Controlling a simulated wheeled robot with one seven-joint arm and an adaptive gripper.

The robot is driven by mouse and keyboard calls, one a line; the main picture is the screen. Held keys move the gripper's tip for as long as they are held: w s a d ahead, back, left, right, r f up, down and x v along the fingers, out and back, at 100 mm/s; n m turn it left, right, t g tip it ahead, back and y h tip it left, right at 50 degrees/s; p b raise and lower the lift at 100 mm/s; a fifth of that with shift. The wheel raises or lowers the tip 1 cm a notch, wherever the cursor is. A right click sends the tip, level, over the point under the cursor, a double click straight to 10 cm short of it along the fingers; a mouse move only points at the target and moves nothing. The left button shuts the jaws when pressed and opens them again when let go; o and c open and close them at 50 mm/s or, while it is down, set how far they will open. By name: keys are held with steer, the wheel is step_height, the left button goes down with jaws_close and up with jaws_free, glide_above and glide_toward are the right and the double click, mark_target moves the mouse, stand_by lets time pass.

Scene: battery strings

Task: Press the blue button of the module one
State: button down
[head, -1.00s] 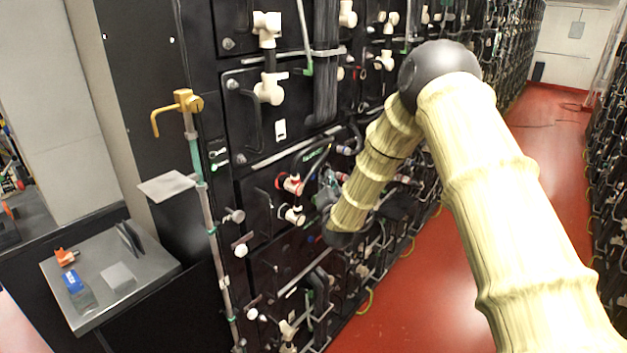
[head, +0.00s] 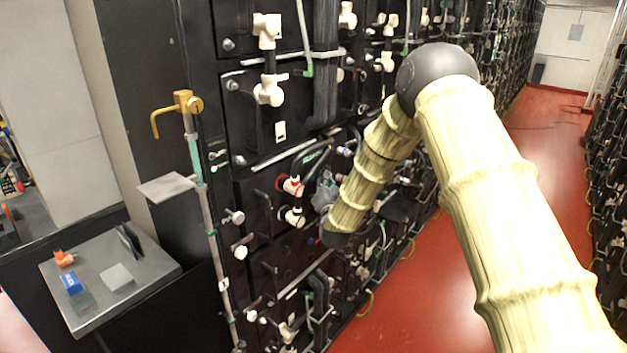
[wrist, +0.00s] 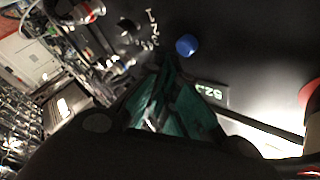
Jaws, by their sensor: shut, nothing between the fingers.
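A round blue button (wrist: 187,45) stands out from a dark module face (wrist: 255,45) in the wrist view. My gripper (wrist: 166,62) shows its green fingers shut together and empty. In that view the fingertips lie just below and left of the button; I cannot tell whether they touch it. In the head view my gripper (head: 325,192) is beside the dark battery modules, partly hidden by my arm. I cannot make out this button for sure in the head view. A small label (wrist: 212,91) with pale characters is to the right of the fingers, and other pale markings lie left of the button.
Black battery modules with white fittings (head: 268,92) and cables fill the rack. A yellow-handled vertical pipe (head: 187,103) stands at its near edge. A grey side table (head: 145,277) with a blue box (head: 72,283) is at left. The red floor aisle (head: 420,300) is clear.

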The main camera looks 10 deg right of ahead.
steer(key=shift+w+a, duration=0.1)
steer(key=shift+w, duration=0.05)
stand_by(0.6)
steer(key=shift+w+a+b, duration=0.2)
steer(key=shift+b, duration=0.2)
steer(key=shift+w+a+b, duration=0.35)
steer(key=shift+w, duration=0.15)
stand_by(1.1)
steer(key=shift+s+d, duration=0.1)
steer(key=shift+s, duration=0.05)
steer(key=shift+s+d, duration=0.5)
steer(key=shift+s, duration=0.2)
stand_by(0.3)
steer(key=s+d, duration=0.1)
steer(key=s, duration=0.1)
steer(key=s+d+b, duration=0.1)
steer(key=s+d, duration=0.1)
stand_by(0.5)
